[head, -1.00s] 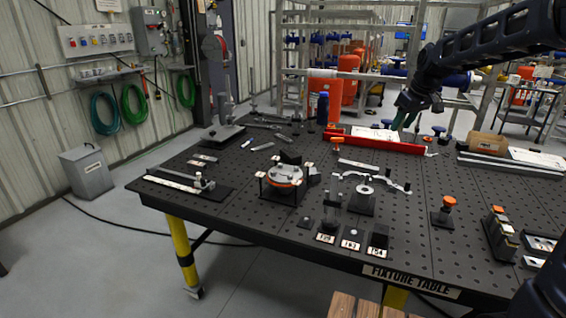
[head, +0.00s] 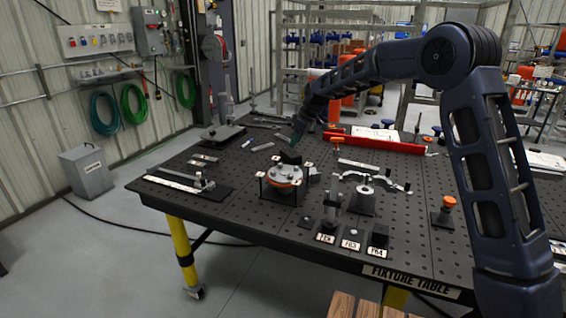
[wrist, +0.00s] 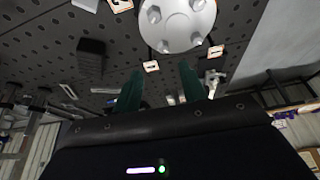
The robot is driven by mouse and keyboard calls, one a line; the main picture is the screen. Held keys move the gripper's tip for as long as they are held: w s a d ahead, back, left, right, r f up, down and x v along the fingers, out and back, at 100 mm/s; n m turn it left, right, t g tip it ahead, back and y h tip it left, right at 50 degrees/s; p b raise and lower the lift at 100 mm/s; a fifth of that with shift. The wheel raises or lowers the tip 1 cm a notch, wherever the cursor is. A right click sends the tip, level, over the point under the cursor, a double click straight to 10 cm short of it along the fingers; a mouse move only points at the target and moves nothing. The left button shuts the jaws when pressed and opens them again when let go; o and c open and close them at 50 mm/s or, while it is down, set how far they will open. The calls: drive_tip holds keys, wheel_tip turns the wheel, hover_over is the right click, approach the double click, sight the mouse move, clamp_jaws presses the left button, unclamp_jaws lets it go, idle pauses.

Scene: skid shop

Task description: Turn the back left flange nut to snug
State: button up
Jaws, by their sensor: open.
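The round grey flange (head: 284,174) sits on a dark stand with an orange ring on the fixture table in the head view. The wrist view shows its pale disc (wrist: 178,22) from above with several nuts on it. The back left nut is too small to single out in the head view, and I cannot tell which nut it is in the wrist view. My gripper (head: 296,138) is above and behind the flange. In the wrist view its two green fingers (wrist: 162,84) are apart and empty, clear of the nuts.
Small white tags surround the flange. A clamp fixture (head: 362,200) stands to the right, and a bar with a slide (head: 187,182) lies to the left. A red beam (head: 374,144) lies farther back.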

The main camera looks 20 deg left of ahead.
sight(281, 164)
drive_tip(key=x, duration=0.6)
drive_tip(key=a+x, duration=0.1)
drive_tip(key=x, duration=0.5)
drive_tip(key=shift+s+a+r, duration=0.1)
drive_tip(key=shift+s, duration=0.05)
clamp_jaws()
